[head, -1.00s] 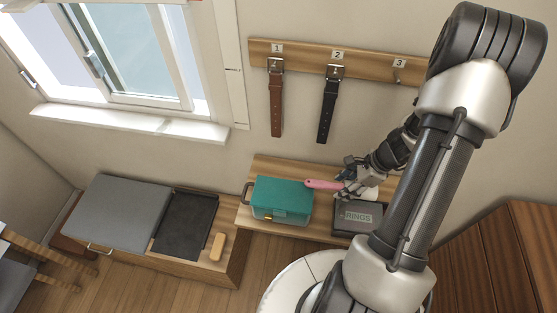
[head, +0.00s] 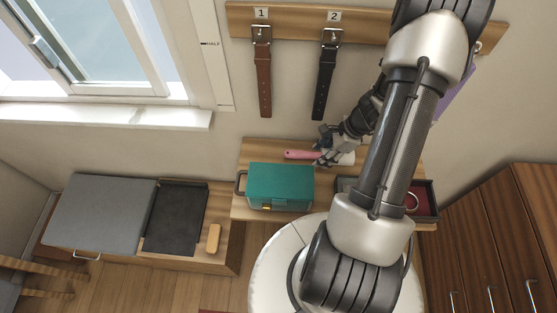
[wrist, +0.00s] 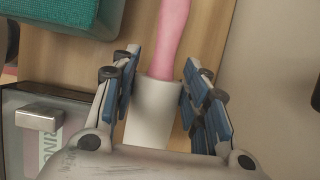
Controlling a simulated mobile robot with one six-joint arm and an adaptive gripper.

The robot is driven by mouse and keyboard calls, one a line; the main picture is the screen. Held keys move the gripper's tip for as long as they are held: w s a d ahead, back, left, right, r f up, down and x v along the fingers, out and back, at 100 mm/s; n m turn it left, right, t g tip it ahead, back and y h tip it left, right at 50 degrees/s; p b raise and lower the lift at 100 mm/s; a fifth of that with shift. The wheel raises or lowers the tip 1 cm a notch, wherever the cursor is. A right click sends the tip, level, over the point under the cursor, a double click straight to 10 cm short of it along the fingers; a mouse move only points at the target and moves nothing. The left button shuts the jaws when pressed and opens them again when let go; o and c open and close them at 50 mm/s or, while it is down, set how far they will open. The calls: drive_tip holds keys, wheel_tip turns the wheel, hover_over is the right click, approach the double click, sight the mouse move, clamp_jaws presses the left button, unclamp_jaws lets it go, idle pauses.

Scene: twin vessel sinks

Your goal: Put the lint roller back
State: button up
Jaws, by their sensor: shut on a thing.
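The lint roller has a pink handle (head: 300,154) and a white roller head. My gripper (head: 330,157) is shut on it, at the white head end, with the handle pointing left in the head view. The roller is at the back of the wooden shelf (head: 262,150), behind the teal box (head: 281,188); I cannot tell whether it touches the shelf. In the wrist view the white head (wrist: 152,108) lies between the blue finger pads, and the pink handle (wrist: 173,38) extends away. Part of the head is hidden by my gripper.
A dark rings box (wrist: 40,125) with a metal clasp is beside my gripper. A dark tray with a red inside (head: 421,200) shows right of my arm. Brown (head: 263,80) and black (head: 325,82) straps hang above. A purple thing (head: 456,95) is partly hidden.

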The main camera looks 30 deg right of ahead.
drive_tip(key=w+a, duration=0.3)
drive_tip(key=a, duration=0.1)
drive_tip(key=w+a, duration=0.4)
drive_tip(key=a, duration=0.1)
drive_tip(key=w+a+b, duration=0.1)
drive_tip(key=w+a, duration=0.2)
drive_tip(key=a, duration=0.1)
drive_tip(key=shift+w+a, duration=0.2)
drive_tip(key=shift+a, duration=0.15)
drive_tip(key=shift+f+b, duration=1)
drive_tip(key=shift+f, duration=0.7)
drive_tip(key=shift+f, duration=0.25)
drive_tip(key=o, duration=1.1)
drive_tip(key=shift+r, duration=0.1)
drive_tip(key=shift+r, duration=0.1)
drive_tip(key=shift+r, duration=0.35)
drive_tip(key=p+v, duration=0.5)
drive_tip(key=v, duration=0.6)
drive_tip(key=shift+r, duration=0.2)
